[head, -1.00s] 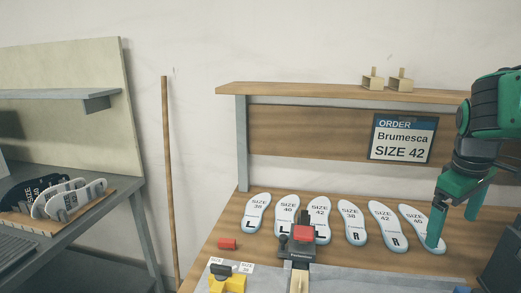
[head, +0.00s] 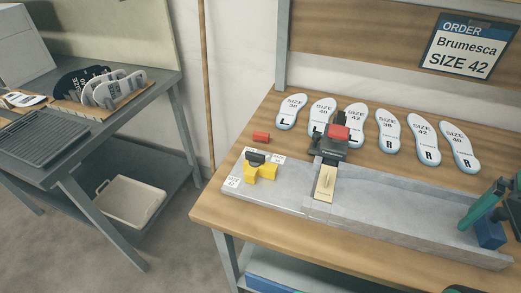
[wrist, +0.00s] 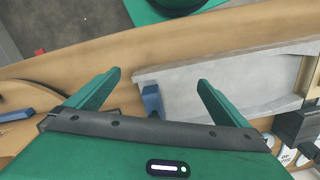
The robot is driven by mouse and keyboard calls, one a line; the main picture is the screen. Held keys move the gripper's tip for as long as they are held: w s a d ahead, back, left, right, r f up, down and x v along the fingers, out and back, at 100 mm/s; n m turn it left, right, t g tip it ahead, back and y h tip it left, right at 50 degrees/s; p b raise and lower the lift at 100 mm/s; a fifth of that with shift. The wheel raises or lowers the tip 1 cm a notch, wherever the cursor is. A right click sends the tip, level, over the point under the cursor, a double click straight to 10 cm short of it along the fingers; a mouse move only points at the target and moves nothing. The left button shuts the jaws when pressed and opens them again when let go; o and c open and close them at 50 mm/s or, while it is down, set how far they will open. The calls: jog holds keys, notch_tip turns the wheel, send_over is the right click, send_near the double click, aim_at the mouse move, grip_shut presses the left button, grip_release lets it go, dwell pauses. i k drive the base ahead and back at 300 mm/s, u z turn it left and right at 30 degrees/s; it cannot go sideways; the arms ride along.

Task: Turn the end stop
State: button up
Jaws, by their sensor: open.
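The yellow end stop (head: 262,172) with a dark top piece sits at the left end of the grey fixture (head: 400,205). Small white size labels (head: 233,183) lie around it; one seems to read 42. My gripper (head: 487,208) is at the right end of the fixture, far from the end stop, by a blue block (head: 490,234). In the wrist view my gripper (wrist: 160,79) is open, with the blue block (wrist: 152,102) showing between its spread fingers. The end stop is not in the wrist view.
A black clamp with a red top (head: 338,133) and a wooden piece (head: 325,184) stand mid-fixture. Several insoles (head: 390,130) lie behind. The order sign (head: 466,45) reads Brumesca, SIZE 42.

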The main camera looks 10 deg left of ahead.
aim_at(255, 165)
jog(key=k, duration=0.5)
jog(key=z, duration=0.85)
jog(key=k, duration=0.95)
jog(key=u, duration=1.6)
jog(key=i, duration=1)
